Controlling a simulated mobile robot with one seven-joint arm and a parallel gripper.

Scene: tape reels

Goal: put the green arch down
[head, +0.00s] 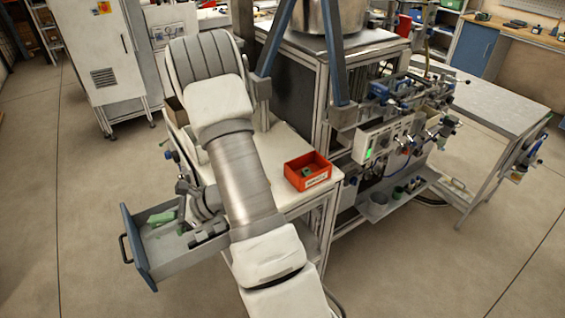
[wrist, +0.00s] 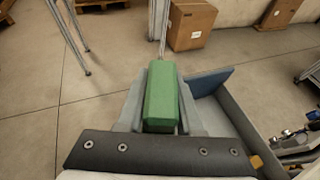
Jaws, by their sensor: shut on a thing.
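The green arch (wrist: 160,95) is between the two grey fingers of my gripper (wrist: 161,112) in the wrist view, with its long side running away from the camera. My gripper is shut on it. The open drawer (wrist: 221,118) shows below and to the right of the fingers. In the head view the drawer (head: 137,249) is pulled out at the left, with its blue front outward. Green pieces (head: 162,217) show in or over it; I cannot tell which is the held arch. My arm hides part of the drawer and bench there.
A red-orange bin (head: 308,171) with small parts stands on the white bench top (head: 283,150) right of my arm. A metal frame with valves and pipes (head: 395,135) stands further right. Cardboard boxes (wrist: 191,24) lie beyond the drawer, with open floor between.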

